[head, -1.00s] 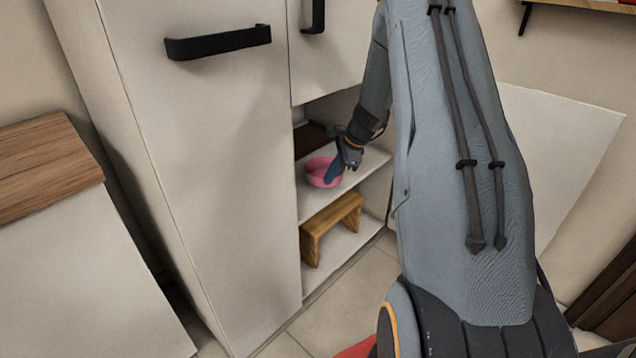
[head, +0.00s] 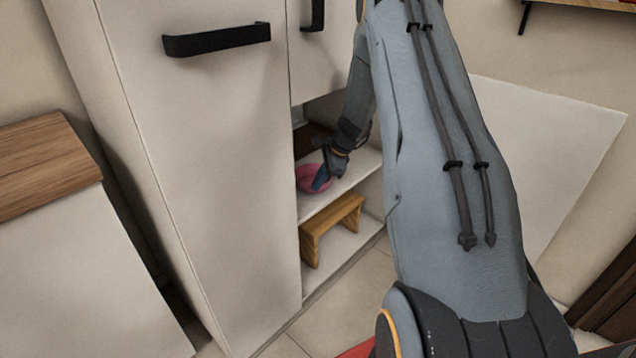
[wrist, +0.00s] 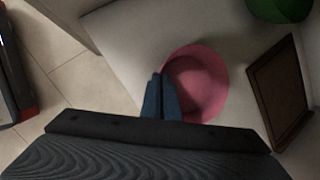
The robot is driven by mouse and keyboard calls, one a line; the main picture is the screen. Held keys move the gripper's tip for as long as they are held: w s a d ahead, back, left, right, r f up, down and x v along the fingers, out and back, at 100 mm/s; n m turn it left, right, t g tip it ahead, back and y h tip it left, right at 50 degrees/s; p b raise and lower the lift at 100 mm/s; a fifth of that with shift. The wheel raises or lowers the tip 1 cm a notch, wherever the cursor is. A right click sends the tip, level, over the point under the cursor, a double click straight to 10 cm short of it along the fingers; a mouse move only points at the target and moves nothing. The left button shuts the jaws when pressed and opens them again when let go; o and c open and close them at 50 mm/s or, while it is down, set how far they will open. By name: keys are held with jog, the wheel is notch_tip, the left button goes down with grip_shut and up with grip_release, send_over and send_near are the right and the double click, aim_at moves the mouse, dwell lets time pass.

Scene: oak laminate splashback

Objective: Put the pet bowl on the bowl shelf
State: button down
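The pink pet bowl (head: 307,178) is inside the open cabinet compartment, over the left part of the white shelf board (head: 345,183). I cannot tell whether its base touches the board. My gripper (head: 320,184) reaches in from the right, with its fingers at the bowl's rim. In the wrist view the bowl (wrist: 205,85) is right of the blue fingertips (wrist: 162,84), which are close together on its left rim. The fingers hide part of that rim.
A dark brown framed panel (wrist: 277,92) and a green object (wrist: 280,8) are near the bowl in the wrist view. A wooden step stool (head: 332,224) stands below the shelf. A tall closed cabinet door (head: 215,180) borders the opening on the left.

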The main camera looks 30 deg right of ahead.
jog(key=c, duration=2)
grip_release()
jog(key=p+v, duration=0.1)
jog(key=v, duration=1.1)
jog(key=shift+r+p, duration=0.1)
jog(key=shift+p, duration=0.25)
